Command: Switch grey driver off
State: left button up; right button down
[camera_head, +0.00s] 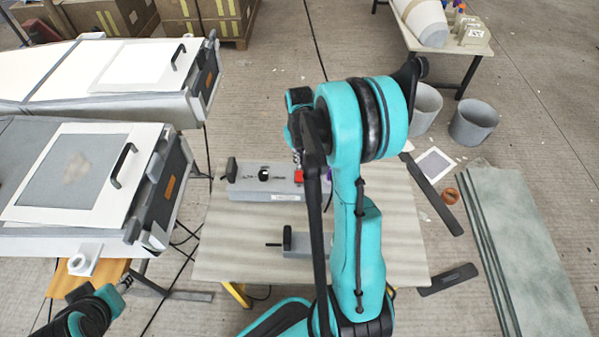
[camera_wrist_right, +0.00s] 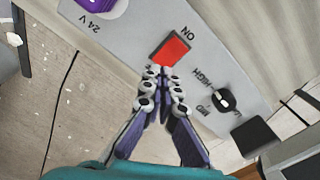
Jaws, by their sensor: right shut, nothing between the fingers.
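The grey driver (camera_head: 245,187) is a flat grey box on the table, with a red switch (camera_head: 299,176) and a black knob (camera_head: 264,174) on its panel. In the wrist view the red rocker switch (camera_wrist_right: 170,50) has "ON" printed at its far side, and the label at its near side is mostly covered by my fingertips. My right gripper (camera_wrist_right: 158,72) is shut and empty, its tips at the switch's near edge; I cannot tell whether they touch. In the head view my arm mostly hides this gripper. My left gripper is not clearly visible.
A second, smaller grey box (camera_head: 312,244) sits nearer on the table (camera_head: 225,250). Two moulds with black handles stand left. Grey buckets (camera_head: 473,122) and dark strips lie right on the floor. The wrist view shows a purple part (camera_wrist_right: 95,4) by "24 V" and a HIGH/MID knob (camera_wrist_right: 223,99).

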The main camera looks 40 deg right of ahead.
aim_at(299, 171)
jog(key=shift+r+p, duration=1.35)
jog(key=shift+r, duration=0.8)
jog(key=shift+a, duration=0.1)
